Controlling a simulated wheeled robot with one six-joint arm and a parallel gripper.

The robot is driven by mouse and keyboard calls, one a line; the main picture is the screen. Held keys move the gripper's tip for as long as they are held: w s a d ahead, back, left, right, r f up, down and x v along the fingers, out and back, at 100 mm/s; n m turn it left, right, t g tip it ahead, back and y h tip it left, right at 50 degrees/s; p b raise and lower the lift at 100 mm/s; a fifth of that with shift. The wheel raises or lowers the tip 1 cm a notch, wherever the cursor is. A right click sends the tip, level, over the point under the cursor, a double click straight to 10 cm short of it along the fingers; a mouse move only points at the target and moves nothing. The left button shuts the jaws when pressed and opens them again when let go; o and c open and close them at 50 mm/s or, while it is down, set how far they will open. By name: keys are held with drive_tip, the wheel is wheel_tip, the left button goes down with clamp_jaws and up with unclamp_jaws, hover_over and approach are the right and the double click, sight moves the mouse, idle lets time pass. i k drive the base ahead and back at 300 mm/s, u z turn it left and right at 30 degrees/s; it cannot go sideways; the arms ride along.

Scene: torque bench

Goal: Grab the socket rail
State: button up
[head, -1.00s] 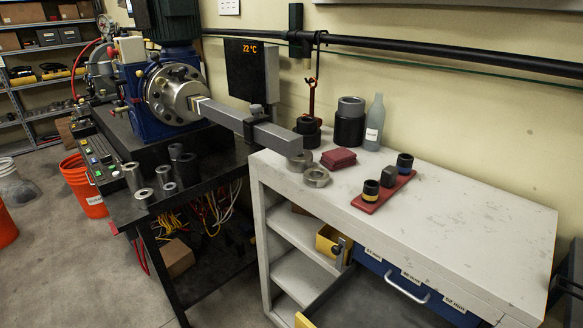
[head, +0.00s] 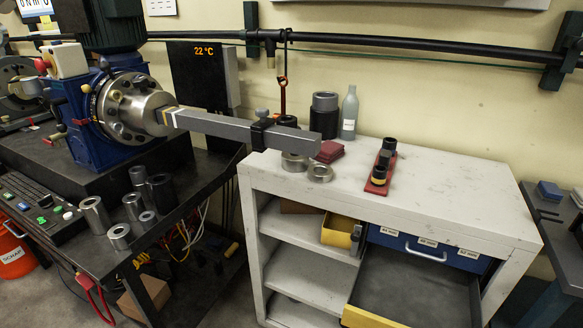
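The socket rail (head: 376,189) is a narrow red strip lying on the pale grey bench top (head: 450,190), right of its middle in the head view. A dark block (head: 384,158) stands in the middle and another dark socket (head: 389,145) at the far end. The rail points away from me towards the wall, and nothing touches it from above. My gripper is not in view.
A grey bar (head: 220,126) reaches from the machine's chuck (head: 130,106) over the bench's left end. Near the rail are red pads (head: 330,151), metal rings (head: 319,173) and a grey bottle (head: 349,113). A drawer (head: 410,290) stands open below. The bench top right of the rail is clear.

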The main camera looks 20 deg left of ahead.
sight(384, 158)
drive_tip(key=u, duration=0.3)
drive_tip(key=i, duration=1)
